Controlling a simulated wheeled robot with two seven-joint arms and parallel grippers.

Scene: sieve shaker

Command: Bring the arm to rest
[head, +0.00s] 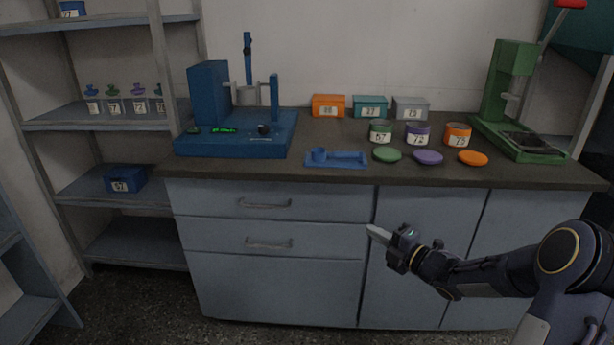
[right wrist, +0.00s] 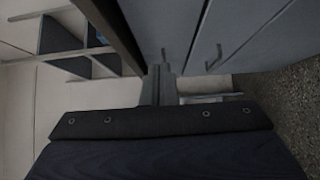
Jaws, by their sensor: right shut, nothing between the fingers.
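My right arm (head: 490,270) comes in from the right in the head view. Its gripper (head: 372,231) is shut and empty, held in front of the grey-blue cabinet doors, below the countertop edge and pointing left. In the right wrist view the closed fingers (right wrist: 159,85) show in the middle, with nothing between them. My left gripper is in neither view.
On the countertop (head: 330,128) stand a blue machine (head: 240,145), orange, teal and grey boxes, several jars with lids lying in front, a blue tray (head: 336,158) and a green press (head: 512,90). Shelves (head: 110,122) stand at left. The floor before the cabinet (head: 275,240) looks clear.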

